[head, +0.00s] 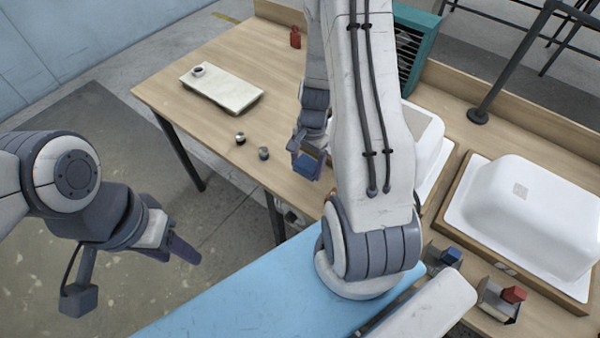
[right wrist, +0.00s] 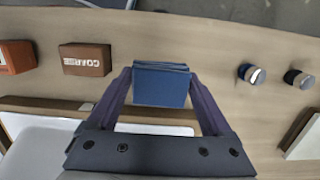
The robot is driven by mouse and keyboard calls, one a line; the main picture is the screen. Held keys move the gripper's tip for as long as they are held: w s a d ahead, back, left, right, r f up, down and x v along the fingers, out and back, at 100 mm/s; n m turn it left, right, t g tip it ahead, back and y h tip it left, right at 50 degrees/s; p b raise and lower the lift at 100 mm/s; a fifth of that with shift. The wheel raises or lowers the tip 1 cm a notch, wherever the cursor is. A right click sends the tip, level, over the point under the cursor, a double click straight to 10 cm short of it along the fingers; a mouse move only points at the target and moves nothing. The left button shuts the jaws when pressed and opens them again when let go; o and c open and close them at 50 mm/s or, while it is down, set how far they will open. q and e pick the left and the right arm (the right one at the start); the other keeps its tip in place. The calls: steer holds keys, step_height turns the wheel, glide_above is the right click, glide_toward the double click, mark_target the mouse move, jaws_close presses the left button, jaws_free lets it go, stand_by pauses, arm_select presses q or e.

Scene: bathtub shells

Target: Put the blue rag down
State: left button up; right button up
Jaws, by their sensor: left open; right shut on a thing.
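The blue rag (right wrist: 161,85) is a folded block held between the fingers of my right gripper (right wrist: 160,92). In the head view the rag (head: 308,166) is small and partly covered by my right gripper (head: 306,158), which hangs over the front part of the wooden table (head: 215,70). I cannot tell whether the rag touches the tabletop. My left gripper (head: 183,247) is empty and open, over the floor left of the table.
Two small round pots (head: 240,138) (head: 263,153) stand left of the rag. A pale slab (head: 225,92) with a cup lies further back. White tub shells (head: 535,205) stand at right. A brown box (right wrist: 85,60) and an orange box (right wrist: 16,57) show in the wrist view.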

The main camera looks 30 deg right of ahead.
mark_target(300, 181)
steer(key=shift+w+a+f, duration=0.55)
steer(key=shift+a, duration=0.05)
steer(key=shift+f+b, duration=0.4)
steer(key=shift+f, duration=1.6)
steer(key=shift+f, duration=0.1)
steer(key=shift+f+b, duration=0.15)
steer(key=shift+b, duration=0.15)
steer(key=o, duration=1.2)
